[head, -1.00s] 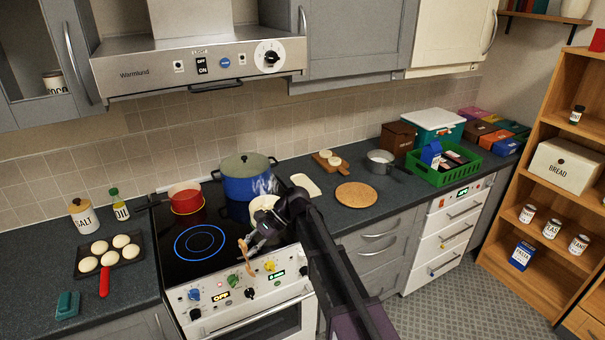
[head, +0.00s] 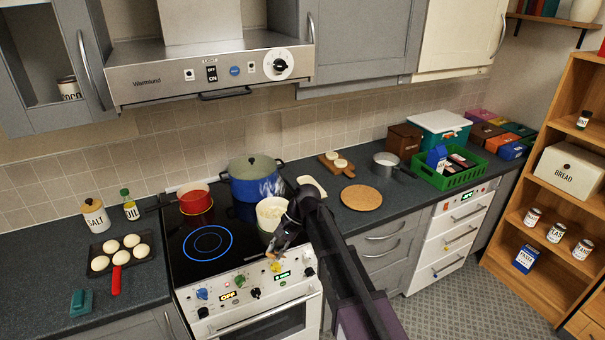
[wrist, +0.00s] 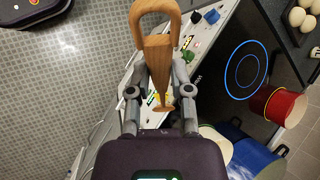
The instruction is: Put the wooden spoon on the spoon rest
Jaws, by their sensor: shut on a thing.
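My gripper (wrist: 158,92) is shut on the wooden spoon (wrist: 157,58), which fills the middle of the wrist view, one end a broad open loop. In the head view my gripper (head: 277,243) is over the stove's front right edge, in front of the cream pot. Only a small orange-brown bit of the spoon (head: 271,255) shows there; my gripper hides the rest. A pale, elongated dish, apparently the spoon rest (head: 312,185), lies on the counter just right of the stove, behind my gripper and apart from it. It looks empty.
A cream pot (head: 268,214), blue pot (head: 255,188) and red pot (head: 194,200) stand on the stove. A round cork mat (head: 361,197) and a wooden board (head: 337,164) lie on the counter at right. Knobs line the stove front.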

